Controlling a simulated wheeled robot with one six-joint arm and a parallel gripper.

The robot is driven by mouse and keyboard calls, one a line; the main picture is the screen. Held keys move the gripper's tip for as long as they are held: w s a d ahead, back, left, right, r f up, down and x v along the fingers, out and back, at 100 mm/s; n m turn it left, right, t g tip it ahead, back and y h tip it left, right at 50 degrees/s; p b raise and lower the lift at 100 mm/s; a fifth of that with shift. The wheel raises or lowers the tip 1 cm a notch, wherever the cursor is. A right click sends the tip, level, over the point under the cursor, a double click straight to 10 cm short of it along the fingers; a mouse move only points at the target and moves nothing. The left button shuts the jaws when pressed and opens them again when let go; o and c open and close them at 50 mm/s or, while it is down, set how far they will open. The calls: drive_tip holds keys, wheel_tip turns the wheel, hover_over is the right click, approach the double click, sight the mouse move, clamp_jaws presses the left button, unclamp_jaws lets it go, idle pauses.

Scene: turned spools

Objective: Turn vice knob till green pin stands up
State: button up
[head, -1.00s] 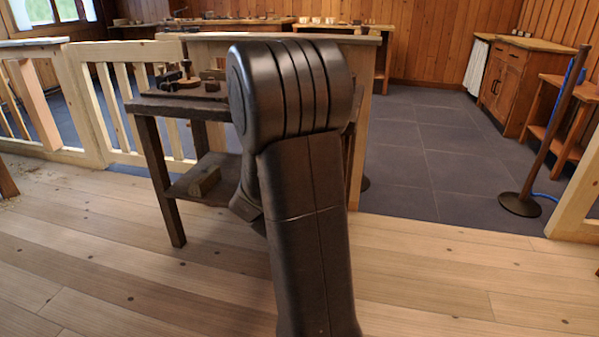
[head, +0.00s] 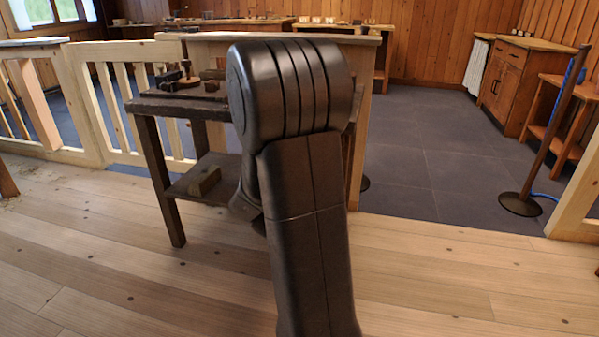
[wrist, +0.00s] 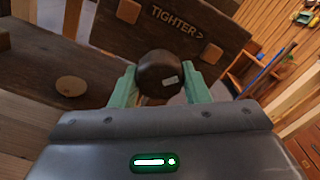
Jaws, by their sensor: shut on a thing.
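The vice knob (wrist: 159,66) is a dark, round knob in the middle of the wrist view. A small pale mark (wrist: 171,81) shows low on its face. My gripper (wrist: 160,85) has its two pale green fingers on either side of the knob and is shut on it. A dark wooden board (wrist: 205,38) behind the knob reads "TIGHTER>". I cannot make out a green pin standing in either view. In the head view my own arm hides the gripper and the knob.
A dark workbench (head: 175,106) with a lower shelf stands behind my arm, with small tools on top. A wooden block (head: 203,181) lies on the shelf. A pale railing (head: 125,95) runs to its left. A rope post (head: 545,135) stands at right; plank floor is clear in front.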

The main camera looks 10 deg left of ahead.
drive_tip(key=o, duration=0.7)
drive_tip(key=shift+s+f, duration=0.1)
drive_tip(key=shift+f, duration=0.1)
drive_tip(key=shift+o, duration=1.4)
drive_tip(key=shift+r, duration=0.15)
drive_tip(key=s+p, duration=0.1)
drive_tip(key=s, duration=1.2)
drive_tip(key=shift+s+a+p, duration=0.2)
drive_tip(key=shift+s+p, duration=0.15)
drive_tip(key=shift+s, duration=0.05)
